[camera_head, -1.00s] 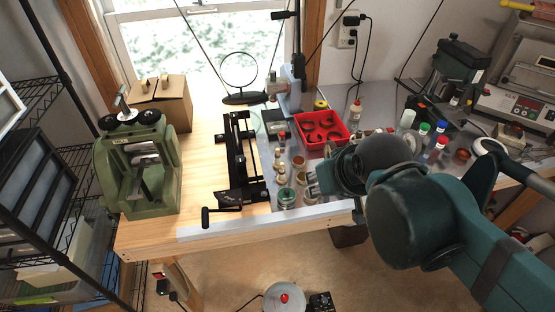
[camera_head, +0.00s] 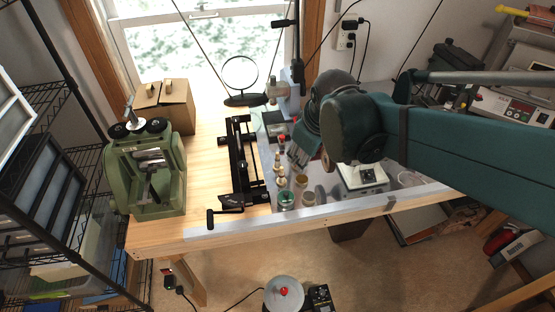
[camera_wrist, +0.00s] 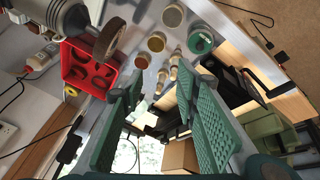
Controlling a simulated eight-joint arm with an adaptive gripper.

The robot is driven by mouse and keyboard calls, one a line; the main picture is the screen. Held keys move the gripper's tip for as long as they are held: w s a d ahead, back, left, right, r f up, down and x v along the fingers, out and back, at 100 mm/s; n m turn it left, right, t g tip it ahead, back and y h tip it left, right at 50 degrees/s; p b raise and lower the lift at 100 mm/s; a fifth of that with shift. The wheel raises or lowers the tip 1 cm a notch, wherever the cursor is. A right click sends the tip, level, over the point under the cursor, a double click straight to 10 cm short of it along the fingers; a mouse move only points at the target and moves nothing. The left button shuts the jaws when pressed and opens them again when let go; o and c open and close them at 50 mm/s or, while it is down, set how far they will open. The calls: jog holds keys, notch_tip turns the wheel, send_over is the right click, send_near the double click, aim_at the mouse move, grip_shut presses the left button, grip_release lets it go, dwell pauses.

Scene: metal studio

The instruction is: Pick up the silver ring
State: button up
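I cannot make out a silver ring with certainty in either view. A thin dark-rimmed hoop (camera_head: 240,73) stands upright on a black base at the back of the bench, but its rim does not look silver. My gripper (camera_head: 301,157) is over the bench, right of the black rail device, in the head view. In the wrist view my gripper (camera_wrist: 160,80) has its two green ridged fingers wide apart, with nothing held between them. Small bottles (camera_wrist: 175,66) show beyond the gap. My arm hides part of the bench in the head view.
The black rail device (camera_head: 243,165) lies left of the jars, among them a green jar (camera_head: 286,199). A red tray (camera_wrist: 80,72) and a brown wheel (camera_wrist: 108,38) are at the left of the wrist view. A green machine (camera_head: 148,170) and a cardboard box (camera_head: 165,105) stand left; bare wood lies between.

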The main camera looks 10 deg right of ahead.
jog(key=w+a+n+g+p, duration=0.2)
jog(key=w+n+p, duration=0.25)
jog(key=w, duration=0.25)
jog(key=n+g+p, duration=0.2)
jog(key=n+p, duration=0.3)
jog(key=p, duration=0.1)
send_over(278, 158)
jog(key=shift+w+d+f, duration=0.1)
jog(key=shift+w+f, duration=0.05)
jog(key=shift+f, duration=0.9)
jog(key=shift+w+d+f, duration=0.1)
jog(key=shift+f, duration=1)
jog(key=shift+w+d+f, duration=0.1)
jog(key=shift+w+f, duration=0.05)
jog(key=shift+f, duration=0.9)
jog(key=shift+f, duration=0.1)
jog(key=shift+f, duration=1.2)
jog(key=shift+a+f, duration=0.1)
jog(key=shift+f, duration=0.05)
jog(key=shift+a+f, duration=0.1)
jog(key=shift+f, duration=2.4)
